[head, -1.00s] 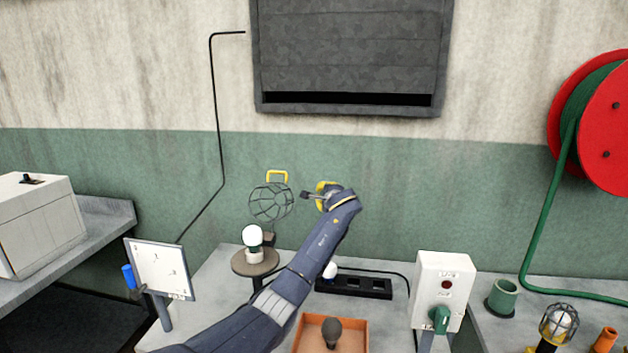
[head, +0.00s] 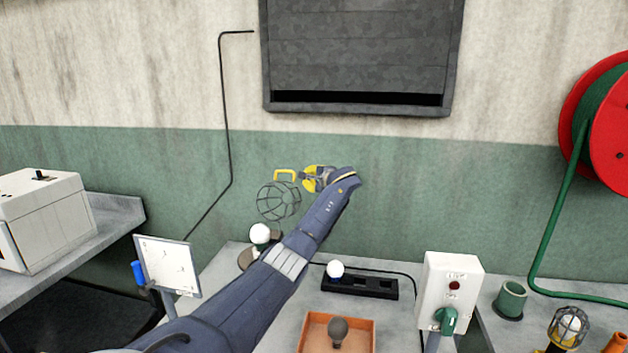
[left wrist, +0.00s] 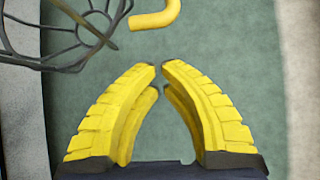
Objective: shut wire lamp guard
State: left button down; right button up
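The wire lamp guard (head: 279,200), a dark round cage with a yellow hook-like handle (head: 285,173), stands raised above and behind a white bulb (head: 260,233) on a round stand. In the left wrist view part of the cage (left wrist: 75,35) is at the upper left, with the end of the yellow handle (left wrist: 155,17) beside it. My left gripper (head: 309,178) is just right of the handle, apart from it. Its yellow fingers (left wrist: 160,68) almost meet at the tips, with nothing between them. My left forearm partly hides the bulb's stand. My right gripper is not in view.
A black socket strip (head: 392,290) with a white bulb (head: 335,269), an orange tray (head: 310,335) holding a dark bulb, and a switch box (head: 462,272) stand right of my arm. A white board (head: 165,262) stands left. The green wall is close behind.

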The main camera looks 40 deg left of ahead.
pick_arm(q)
jog(key=shift+s+a+r, duration=0.15)
jog(key=shift+s+a, duration=0.15)
jog(key=shift+s, duration=0.4)
jog(key=shift+s+a+r, duration=0.1)
jog(key=shift+s+a, duration=0.2)
jog(key=shift+s, duration=0.4)
jog(key=shift+d, duration=0.1)
